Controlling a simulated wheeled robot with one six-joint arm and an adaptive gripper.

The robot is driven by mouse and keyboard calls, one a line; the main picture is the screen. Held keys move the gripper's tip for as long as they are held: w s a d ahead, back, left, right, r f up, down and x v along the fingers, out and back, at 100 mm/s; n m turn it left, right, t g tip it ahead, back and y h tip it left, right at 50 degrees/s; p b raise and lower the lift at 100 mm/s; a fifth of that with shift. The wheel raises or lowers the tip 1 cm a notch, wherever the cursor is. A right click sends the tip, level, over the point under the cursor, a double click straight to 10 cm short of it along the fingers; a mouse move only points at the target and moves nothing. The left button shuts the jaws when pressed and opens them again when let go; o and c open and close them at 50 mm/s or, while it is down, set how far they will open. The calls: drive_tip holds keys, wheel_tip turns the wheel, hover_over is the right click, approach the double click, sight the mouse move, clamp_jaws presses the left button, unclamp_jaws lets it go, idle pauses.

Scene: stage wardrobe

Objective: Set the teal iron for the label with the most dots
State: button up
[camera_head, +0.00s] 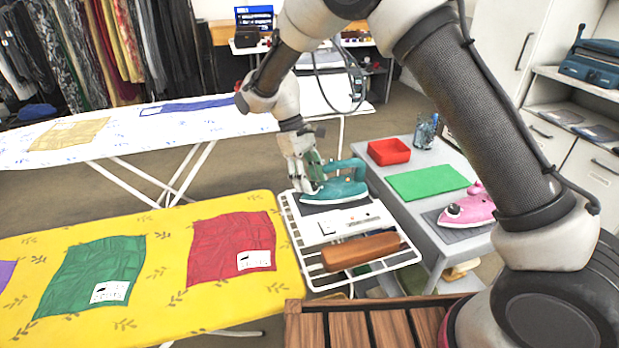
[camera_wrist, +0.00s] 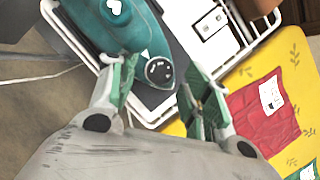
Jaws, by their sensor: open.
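The teal iron (camera_head: 343,188) rests on a dark pad on the white wire rack at the end of the yellow ironing board. In the wrist view the iron (camera_wrist: 112,28) shows a round dark dial (camera_wrist: 159,71) with small light marks; its setting is too small to read. My gripper (camera_head: 306,182) is at the iron's left end. In the wrist view my gripper (camera_wrist: 160,90) is open, with the dial between or just beyond its fingertips; contact is unclear. White labels lie on the red cloth (camera_head: 228,240) and green cloth (camera_head: 92,265); their dots are unreadable.
The rack (camera_head: 290,222) also holds a white panel (camera_head: 340,222) and a brown block (camera_head: 360,250). A white ironing board (camera_head: 130,128) stands behind.

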drive_tip(key=v, duration=1.2)
